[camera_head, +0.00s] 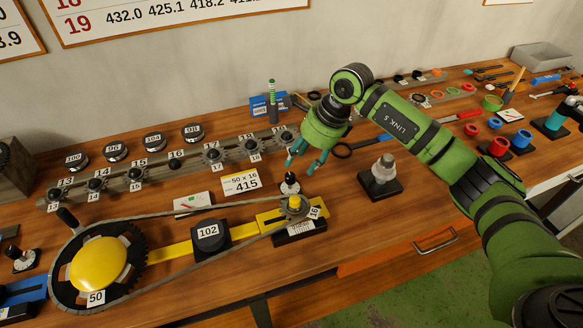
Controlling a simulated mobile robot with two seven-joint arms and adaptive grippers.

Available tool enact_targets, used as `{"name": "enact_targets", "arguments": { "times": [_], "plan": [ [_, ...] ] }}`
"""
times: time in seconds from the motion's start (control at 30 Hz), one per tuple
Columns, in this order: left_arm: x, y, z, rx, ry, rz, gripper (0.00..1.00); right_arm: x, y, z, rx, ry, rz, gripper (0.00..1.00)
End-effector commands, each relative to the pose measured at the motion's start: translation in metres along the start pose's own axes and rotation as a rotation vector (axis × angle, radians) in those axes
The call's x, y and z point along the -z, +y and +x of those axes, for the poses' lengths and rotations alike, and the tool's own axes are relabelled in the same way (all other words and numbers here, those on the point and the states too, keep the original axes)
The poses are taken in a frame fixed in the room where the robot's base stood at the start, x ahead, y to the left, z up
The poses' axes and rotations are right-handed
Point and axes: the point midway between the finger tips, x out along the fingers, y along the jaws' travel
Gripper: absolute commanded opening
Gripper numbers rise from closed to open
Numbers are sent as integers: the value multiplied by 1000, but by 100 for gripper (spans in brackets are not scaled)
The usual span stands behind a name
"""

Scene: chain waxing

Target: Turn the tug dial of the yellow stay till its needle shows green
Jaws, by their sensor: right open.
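The yellow stay (173,251) is a flat yellow bar on the bench, running from a large yellow-capped 50 wheel (98,264) to a small 16 sprocket (294,204). A chain loops around both. A white gauge card (193,203) with a small coloured mark stands behind the stay; its needle is too small to read. A small dark knob with a pale top (290,183) stands just behind the sprocket; I cannot tell whether it is the tug dial. My right gripper (304,162) is open and empty, pointing down above and behind this knob, apart from it. My left gripper is out of view.
A black block marked 102 (211,235) sits across the stay. A rack of numbered sprockets (176,165) runs behind. A grey-topped post on a black base (381,178) stands right of the sprocket. Rings and tools crowd the right; the front wood strip is mostly clear.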

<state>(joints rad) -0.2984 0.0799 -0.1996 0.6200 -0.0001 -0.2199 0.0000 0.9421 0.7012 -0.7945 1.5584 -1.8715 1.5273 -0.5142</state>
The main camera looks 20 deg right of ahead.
Motion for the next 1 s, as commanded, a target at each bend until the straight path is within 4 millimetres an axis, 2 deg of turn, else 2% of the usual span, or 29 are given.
{"name": "enact_targets", "arguments": {
  "times": [0.2, 0.4, 0.7, 0.73, 0.83, 0.87, 1.0],
  "plan": [
    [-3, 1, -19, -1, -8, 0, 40, -2, 3, 33, -8, -1, 2, 49],
    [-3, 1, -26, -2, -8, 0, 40, -2, 2, 55, -5, -3, 1, 49],
    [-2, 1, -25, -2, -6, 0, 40, -1, 2, 60, -3, -4, 1, 49],
    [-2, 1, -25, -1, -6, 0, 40, -1, 2, 60, -3, -4, 1, 45],
    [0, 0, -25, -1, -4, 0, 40, -1, 2, 60, -3, -4, 1, 5],
    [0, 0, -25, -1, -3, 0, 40, -1, 2, 60, -3, -5, 1, 0],
    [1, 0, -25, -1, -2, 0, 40, -2, 1, 59, -2, -7, 0, 0]
  ]
}}
